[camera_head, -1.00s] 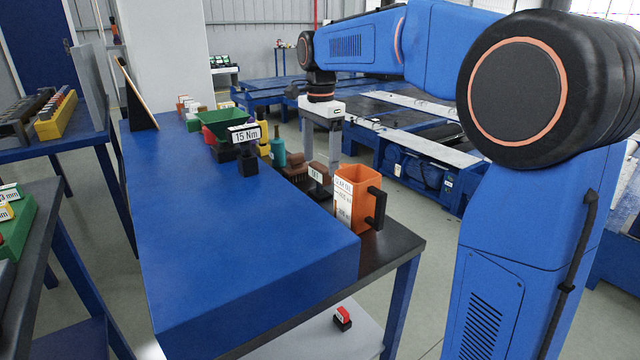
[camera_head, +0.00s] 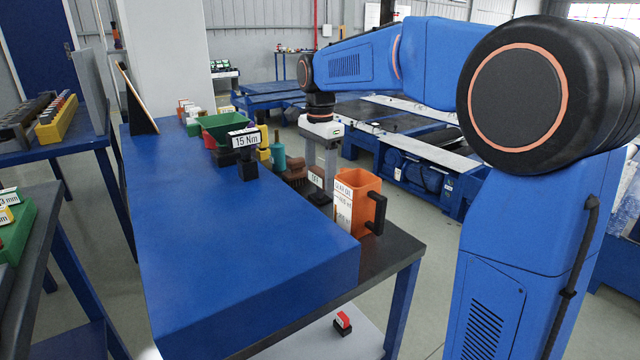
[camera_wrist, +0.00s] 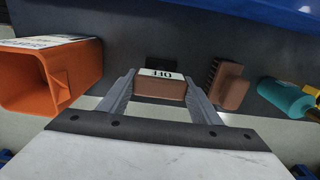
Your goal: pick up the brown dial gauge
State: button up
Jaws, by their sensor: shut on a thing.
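The brown dial gauge (camera_wrist: 160,88) is a brown block with a white label, between my two fingers in the wrist view. My gripper (camera_wrist: 160,92) is shut on it, one finger on each side. In the head view my gripper (camera_head: 323,178) is down at the dark bench, just behind the orange jug. A dark piece shows beyond the gauge in the wrist view.
The orange jug (camera_head: 356,200) stands close on one side; it also shows in the wrist view (camera_wrist: 55,75). A brown brush-like block (camera_wrist: 228,85) and a teal bottle (camera_wrist: 285,97) stand on the other side. A large blue surface (camera_head: 220,230) runs alongside, mostly clear.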

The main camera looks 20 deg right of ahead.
notch_tip(320, 180, up, 10)
dwell(0.6)
